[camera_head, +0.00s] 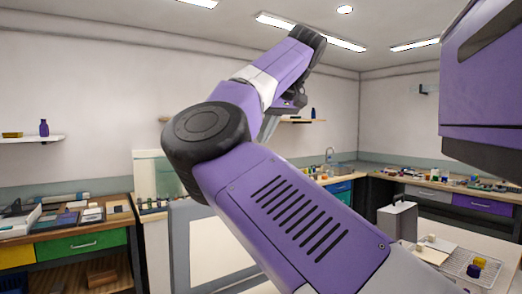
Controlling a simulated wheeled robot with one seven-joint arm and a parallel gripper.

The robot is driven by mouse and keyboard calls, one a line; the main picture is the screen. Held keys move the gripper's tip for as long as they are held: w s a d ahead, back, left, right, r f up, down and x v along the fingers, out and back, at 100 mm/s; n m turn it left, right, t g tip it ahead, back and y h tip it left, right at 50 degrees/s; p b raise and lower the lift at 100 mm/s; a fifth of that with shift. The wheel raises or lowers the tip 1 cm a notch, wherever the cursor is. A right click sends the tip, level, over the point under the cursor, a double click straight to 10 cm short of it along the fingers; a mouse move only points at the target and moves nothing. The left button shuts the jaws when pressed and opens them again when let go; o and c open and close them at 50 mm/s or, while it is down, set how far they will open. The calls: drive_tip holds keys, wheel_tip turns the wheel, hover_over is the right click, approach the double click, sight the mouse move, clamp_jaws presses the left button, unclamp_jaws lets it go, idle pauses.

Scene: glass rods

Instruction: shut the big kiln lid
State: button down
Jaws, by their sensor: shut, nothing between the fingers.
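A large upright panel with a grey frame and a cream face (182,255) stands in the middle of the camera_head view, behind my arm; it looks like the big kiln lid standing raised. My arm covers its upper right part, and its hinge and the kiln body cannot be made out. My gripper (268,128) hangs from my wrist, above and to the right of the panel in the picture and partly hidden by my arm. It is shut and empty, and no contact with the panel shows.
A workbench with yellow and green drawers (95,243) stands at left. A grey case (397,219) and a wire rack (470,265) with small blocks stand on a table at right. A pale green panel (155,178) stands behind the lid. Benches line the back wall.

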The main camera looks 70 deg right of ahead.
drive_tip(key=x, duration=0.2)
drive_tip(key=s+f+p+x, duration=0.1)
drive_tip(key=x, duration=0.2)
drive_tip(key=a+p+x, duration=0.1)
drive_tip(key=x, duration=0.2)
drive_tip(key=shift+d+f, duration=0.1)
drive_tip(key=shift+f, duration=0.2)
drive_tip(key=shift+s+a+f, duration=0.2)
drive_tip(key=shift+s, duration=0.2)
drive_tip(key=shift+s+a+f, duration=0.15)
drive_tip(key=shift+s+a, duration=0.05)
drive_tip(key=shift+s, duration=0.25)
drive_tip(key=shift+f, duration=0.1)
